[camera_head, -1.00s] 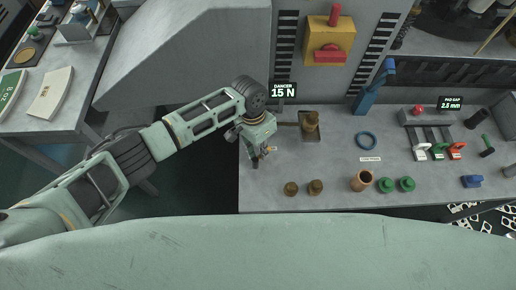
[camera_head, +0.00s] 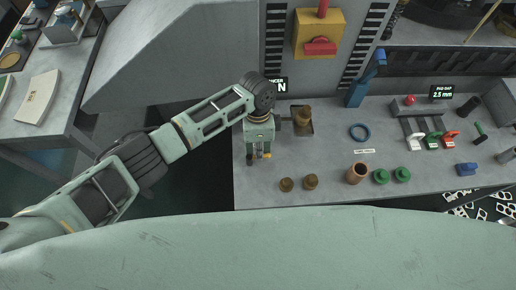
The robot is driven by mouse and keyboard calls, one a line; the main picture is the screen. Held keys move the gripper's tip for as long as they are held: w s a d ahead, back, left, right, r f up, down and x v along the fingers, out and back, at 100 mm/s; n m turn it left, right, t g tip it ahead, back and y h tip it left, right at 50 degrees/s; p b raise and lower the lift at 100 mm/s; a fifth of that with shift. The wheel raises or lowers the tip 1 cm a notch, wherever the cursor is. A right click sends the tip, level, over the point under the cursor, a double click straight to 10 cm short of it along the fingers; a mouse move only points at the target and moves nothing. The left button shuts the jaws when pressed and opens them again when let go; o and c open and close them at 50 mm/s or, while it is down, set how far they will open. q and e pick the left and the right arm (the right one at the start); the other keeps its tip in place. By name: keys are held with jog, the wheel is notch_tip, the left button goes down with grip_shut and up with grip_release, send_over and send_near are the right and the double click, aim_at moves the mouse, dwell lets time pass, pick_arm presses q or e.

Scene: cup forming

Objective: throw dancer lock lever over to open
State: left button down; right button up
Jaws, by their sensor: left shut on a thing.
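My left gripper (camera_head: 259,155) points down over the left end of the grey bench (camera_head: 330,180), below the dancer display (camera_head: 281,85). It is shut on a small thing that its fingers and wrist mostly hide. A bit of orange shows at the fingertips. I cannot make out the dancer lock lever or its position. My left forearm covers part of the display, leaving only its right end readable. My right gripper is out of view.
A brass-coloured piece (camera_head: 303,116) in a small tray stands just right of the gripper. Two brown knobs (camera_head: 298,183), a copper cup (camera_head: 357,173) and green pieces (camera_head: 391,175) stand along the front.

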pick_arm(q)
jog(key=shift+s+d, duration=0.15)
jog(key=shift+s, duration=0.1)
jog(key=c, duration=1.8)
grip_release()
jog(key=shift+s+r, duration=0.1)
jog(key=shift+s, duration=0.05)
jog(key=shift+c, duration=0.2)
jog(key=shift+w+r, duration=0.1)
jog(key=shift+w, duration=0.1)
notch_tip(320, 180, up, 12)
jog(key=w, duration=0.2)
jog(key=shift+f, duration=0.25)
